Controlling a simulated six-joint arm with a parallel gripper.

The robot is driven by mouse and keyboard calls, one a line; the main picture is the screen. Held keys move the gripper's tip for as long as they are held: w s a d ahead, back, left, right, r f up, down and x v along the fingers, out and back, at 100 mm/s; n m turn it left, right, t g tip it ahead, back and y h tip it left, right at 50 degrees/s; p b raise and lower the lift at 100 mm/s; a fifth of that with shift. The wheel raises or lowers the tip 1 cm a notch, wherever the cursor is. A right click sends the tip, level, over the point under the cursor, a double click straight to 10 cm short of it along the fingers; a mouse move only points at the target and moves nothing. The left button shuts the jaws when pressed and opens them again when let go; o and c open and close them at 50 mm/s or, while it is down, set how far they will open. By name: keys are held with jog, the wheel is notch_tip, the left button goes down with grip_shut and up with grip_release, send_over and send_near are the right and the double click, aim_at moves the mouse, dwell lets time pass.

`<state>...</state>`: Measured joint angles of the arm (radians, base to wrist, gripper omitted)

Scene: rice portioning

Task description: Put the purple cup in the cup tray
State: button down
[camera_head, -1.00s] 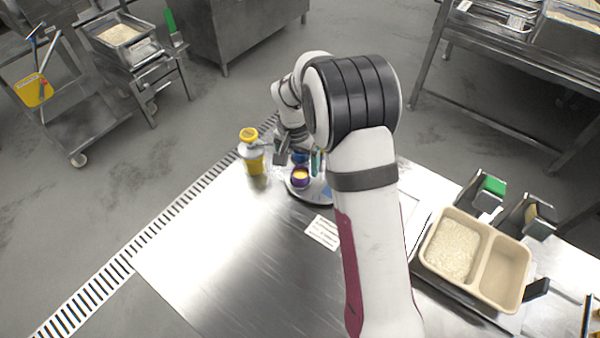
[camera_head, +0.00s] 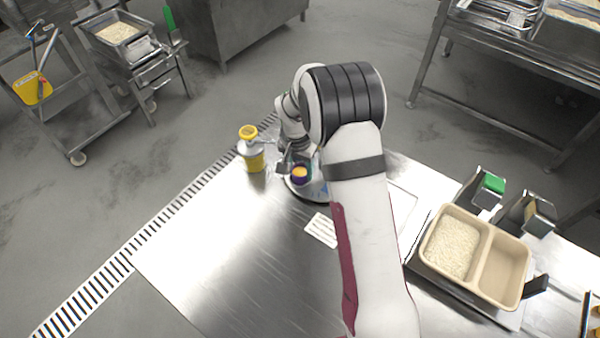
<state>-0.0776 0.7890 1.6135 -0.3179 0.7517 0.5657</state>
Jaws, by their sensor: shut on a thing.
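The purple cup (camera_head: 300,179), with a yellow-orange inside, is at the left part of the round grey cup tray (camera_head: 312,193) on the steel table. My gripper (camera_head: 292,168) is at the cup's upper left side and is shut on it. The fingertips are small and partly hidden, and I cannot tell whether the cup's base touches the tray. My arm hides the right part of the tray.
A yellow bottle with a grey middle (camera_head: 251,150) stands left of the tray. A white label (camera_head: 321,230) lies in front of it. A beige two-part rice container (camera_head: 512,247) is at the right. The table's left front is clear.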

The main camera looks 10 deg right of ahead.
aim_at(300, 168)
jog(key=shift+r, duration=2.2)
jog(key=s+d+r, duration=0.6)
jog(key=d+r, duration=0.1)
jog(key=d, duration=0.3)
jog(key=s+d, duration=0.4)
jog(key=s, duration=0.1)
jog(key=s+d+f, duration=0.1)
jog(key=s+d, duration=0.4)
jog(key=s, duration=0.1)
jog(key=s+d+f, duration=0.1)
jog(key=s+d, duration=0.4)
jog(key=s, duration=0.1)
jog(key=shift+s+d, duration=0.15)
jog(key=shift+d, duration=0.1)
jog(key=w+a+f, duration=0.2)
jog(key=w, duration=0.1)
jog(key=w+a+f, duration=0.2)
jog(key=w, duration=0.1)
jog(key=w+a+f, duration=0.2)
jog(key=w+f, duration=0.1)
jog(key=shift+w, duration=0.1)
notch_tip(300, 168, down, 4)
jog(key=shift+w+f, duration=0.1)
jog(key=shift+f, duration=0.1)
jog(key=shift+c, duration=1.2)
grip_release()
